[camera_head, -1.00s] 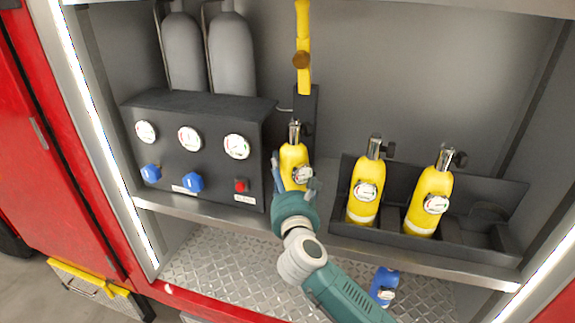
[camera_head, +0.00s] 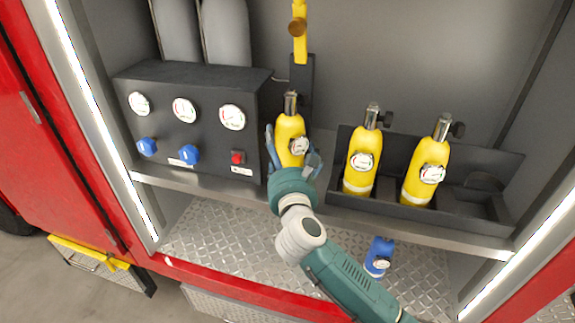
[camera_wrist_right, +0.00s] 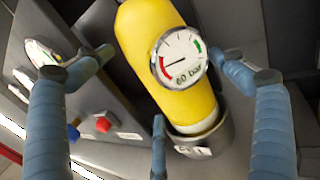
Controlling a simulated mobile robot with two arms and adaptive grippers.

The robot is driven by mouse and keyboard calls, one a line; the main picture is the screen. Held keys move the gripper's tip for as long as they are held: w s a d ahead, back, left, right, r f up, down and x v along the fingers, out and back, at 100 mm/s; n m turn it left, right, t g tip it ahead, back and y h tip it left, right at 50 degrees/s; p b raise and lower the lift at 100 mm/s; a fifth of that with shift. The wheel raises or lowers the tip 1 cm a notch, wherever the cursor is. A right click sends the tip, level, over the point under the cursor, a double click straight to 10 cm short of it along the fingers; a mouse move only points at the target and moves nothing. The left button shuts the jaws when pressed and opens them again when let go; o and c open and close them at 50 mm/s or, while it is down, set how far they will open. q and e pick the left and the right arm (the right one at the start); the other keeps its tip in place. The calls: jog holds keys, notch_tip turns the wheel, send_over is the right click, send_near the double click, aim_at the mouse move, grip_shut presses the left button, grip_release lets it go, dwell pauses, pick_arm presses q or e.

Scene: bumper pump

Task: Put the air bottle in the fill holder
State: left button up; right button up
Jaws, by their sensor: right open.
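A yellow air bottle (camera_head: 289,140) with a gauge stands upright on the shelf, just right of the dark control panel. In the right wrist view the yellow bottle (camera_wrist_right: 167,95) has its base inside a round grey fill holder (camera_wrist_right: 203,140), and its gauge needle is in the low red part. My right gripper (camera_head: 292,158) is open in front of this bottle. In the right wrist view its blue fingers (camera_wrist_right: 160,85) are spread on both sides of the bottle, apart from it. My left gripper is not in view.
Two more yellow bottles (camera_head: 361,162) (camera_head: 425,172) stand in a dark rack (camera_head: 483,210) at right, which has an empty place. The control panel (camera_head: 215,149) with gauges and knobs is at left. A blue bottle (camera_head: 378,257) is on the lower metal floor.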

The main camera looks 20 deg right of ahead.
jog(key=s+a+b, duration=0.1)
jog(key=s+a, duration=0.1)
jog(key=s, duration=0.8)
jog(key=shift+b, duration=0.35)
jog(key=shift+r, duration=0.15)
